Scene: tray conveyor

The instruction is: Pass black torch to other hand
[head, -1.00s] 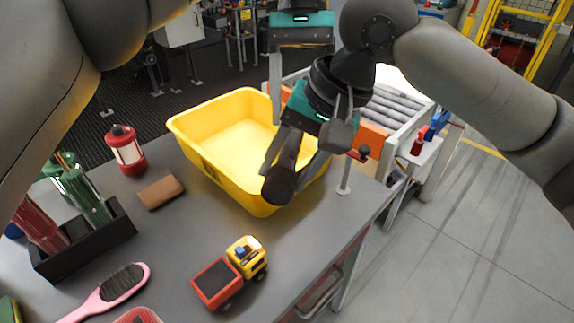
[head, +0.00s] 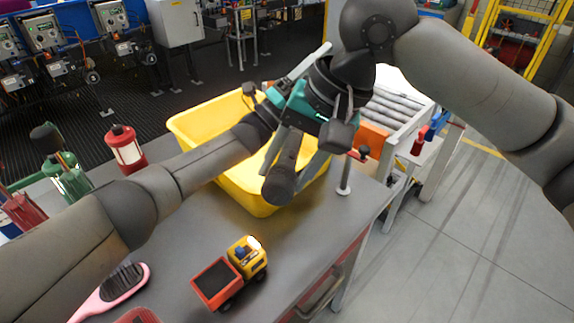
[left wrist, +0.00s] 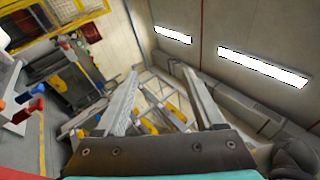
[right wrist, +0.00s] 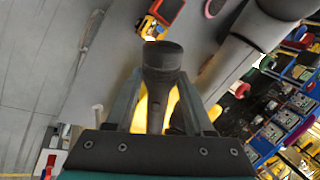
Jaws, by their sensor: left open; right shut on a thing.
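The black torch (head: 279,187) is held in my right gripper (head: 296,160), above the front right of the yellow bin, with its wide end toward the camera. In the right wrist view the torch (right wrist: 162,62) stands between the two closed fingers (right wrist: 160,92). My left gripper (head: 309,64) is right beside my right gripper, behind it and partly hidden by it. In the left wrist view its fingers (left wrist: 162,82) are spread with nothing between them, and the torch is not visible there.
The yellow bin (head: 190,128) stands under both grippers. A toy truck (head: 230,272), a pink brush (head: 118,290) and a red lantern (head: 125,148) are on the grey table (head: 200,222). A roller conveyor (head: 398,105) is at the back right.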

